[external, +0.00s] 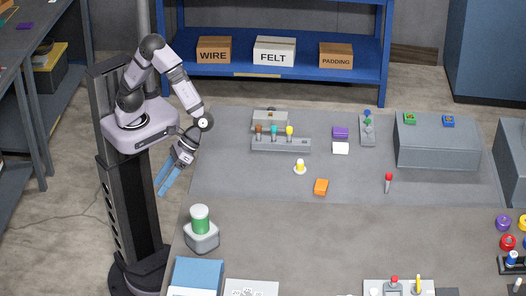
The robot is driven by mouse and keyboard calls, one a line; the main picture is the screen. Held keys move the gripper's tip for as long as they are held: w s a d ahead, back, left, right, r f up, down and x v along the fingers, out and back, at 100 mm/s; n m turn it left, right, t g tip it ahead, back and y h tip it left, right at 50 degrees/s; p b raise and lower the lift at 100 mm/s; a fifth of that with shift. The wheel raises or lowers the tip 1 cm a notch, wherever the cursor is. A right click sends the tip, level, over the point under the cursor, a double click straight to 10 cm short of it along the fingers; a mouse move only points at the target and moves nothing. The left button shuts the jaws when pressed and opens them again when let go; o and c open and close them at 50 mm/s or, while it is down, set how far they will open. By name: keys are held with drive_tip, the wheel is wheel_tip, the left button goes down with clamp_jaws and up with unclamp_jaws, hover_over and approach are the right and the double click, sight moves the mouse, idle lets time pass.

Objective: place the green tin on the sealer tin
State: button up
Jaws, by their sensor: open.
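A green cylinder (200,221) with a pale top stands upright on a grey rounded block at the table's left edge. I cannot tell whether it is the green tin. A small green item (410,118) lies on the large grey box at the back right, left of a small blue item (448,120). No label reading sealer shows, so I cannot tell which thing is the sealer tin. My gripper (167,184) has blue fingers, is open and empty, and points down beside the table's left edge, above and left of the green cylinder.
A grey rack (281,145) holds brown, teal and yellow-topped items. A yellow-and-white item (300,167), an orange block (321,187) and a red-topped item (388,182) stand mid-table. Purple (503,223) and red (508,242) round things sit at right. The centre front is clear.

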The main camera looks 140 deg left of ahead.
drive_tip(key=s+a+f+m+t+y, duration=0.1)
drive_tip(key=s+a+m+y, duration=0.7)
drive_tip(key=s+m, duration=0.3)
drive_tip(key=shift+a+f+m+y, duration=0.3)
drive_tip(key=shift+f+m+y, duration=0.1)
drive_tip(key=shift+m, duration=0.2)
